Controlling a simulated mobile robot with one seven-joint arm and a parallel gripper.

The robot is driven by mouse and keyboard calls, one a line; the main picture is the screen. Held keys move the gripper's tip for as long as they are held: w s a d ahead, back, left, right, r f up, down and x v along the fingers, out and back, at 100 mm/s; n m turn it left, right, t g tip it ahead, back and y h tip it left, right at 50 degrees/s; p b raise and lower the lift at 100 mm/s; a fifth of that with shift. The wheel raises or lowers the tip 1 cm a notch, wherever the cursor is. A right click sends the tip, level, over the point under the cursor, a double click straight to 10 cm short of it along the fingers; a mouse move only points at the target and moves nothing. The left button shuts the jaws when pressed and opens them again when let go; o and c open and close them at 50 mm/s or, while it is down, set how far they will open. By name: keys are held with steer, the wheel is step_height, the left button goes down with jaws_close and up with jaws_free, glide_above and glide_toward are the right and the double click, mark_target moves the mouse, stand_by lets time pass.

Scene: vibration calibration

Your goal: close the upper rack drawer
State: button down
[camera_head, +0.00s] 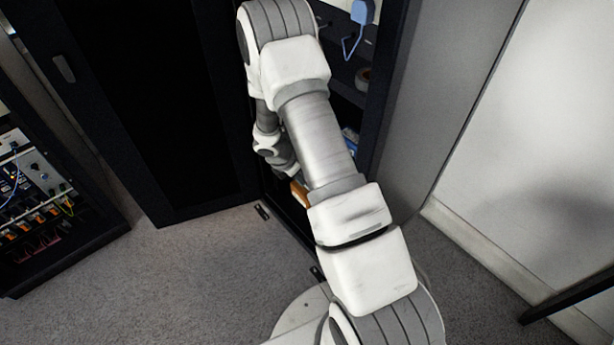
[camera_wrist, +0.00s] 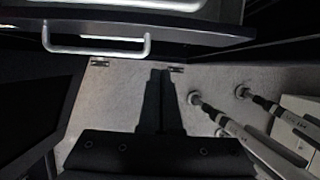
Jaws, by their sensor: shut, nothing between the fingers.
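In the wrist view, a dark drawer front with a silver bar handle (camera_wrist: 97,45) crosses the top of the picture. A pale metal surface shows behind its upper edge. I cannot tell from this view alone whether it is the upper drawer or how far it stands out. My gripper (camera_wrist: 161,75) is dark and shut, with nothing between its fingers. Its tips appear just below the drawer front, to the right of the handle in the picture; contact cannot be made out. In the head view, my arm reaches into the dark rack cabinet (camera_head: 376,95) and hides the gripper and the drawer.
An open dark cabinet door (camera_head: 160,100) stands left of my arm. A rack with cables and modules (camera_head: 30,180) is at the far left. A blue item (camera_head: 362,12) hangs in the cabinet. Grey carpet (camera_head: 190,270) is clear in front. A pale wall (camera_head: 540,150) is right.

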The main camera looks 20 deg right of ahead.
steer(key=w+p+v, duration=0.1)
steer(key=p+v, duration=0.1)
steer(key=v, duration=0.6)
steer(key=s+a+f+t+h+b, duration=0.1)
steer(key=s+a+f+h+b, duration=0.1)
steer(key=s+h, duration=0.3)
steer(key=s+a+f+t+h+b, duration=0.1)
steer(key=s+f+h+b, duration=0.1)
steer(key=s, duration=0.5)
steer(key=d+r+b+x, duration=0.1)
steer(key=b+x, duration=0.2)
steer(key=x, duration=1)
steer(key=shift+d+r, duration=0.15)
steer(key=shift+r, duration=0.2)
steer(key=d, duration=0.2)
steer(key=w+d+b, duration=0.1)
steer(key=d, duration=0.1)
steer(key=shift+w+d, duration=0.2)
steer(key=shift+d, duration=0.05)
steer(key=shift+d+r+h, duration=0.1)
steer(key=shift+d+h, duration=0.05)
steer(key=shift+h, duration=0.15)
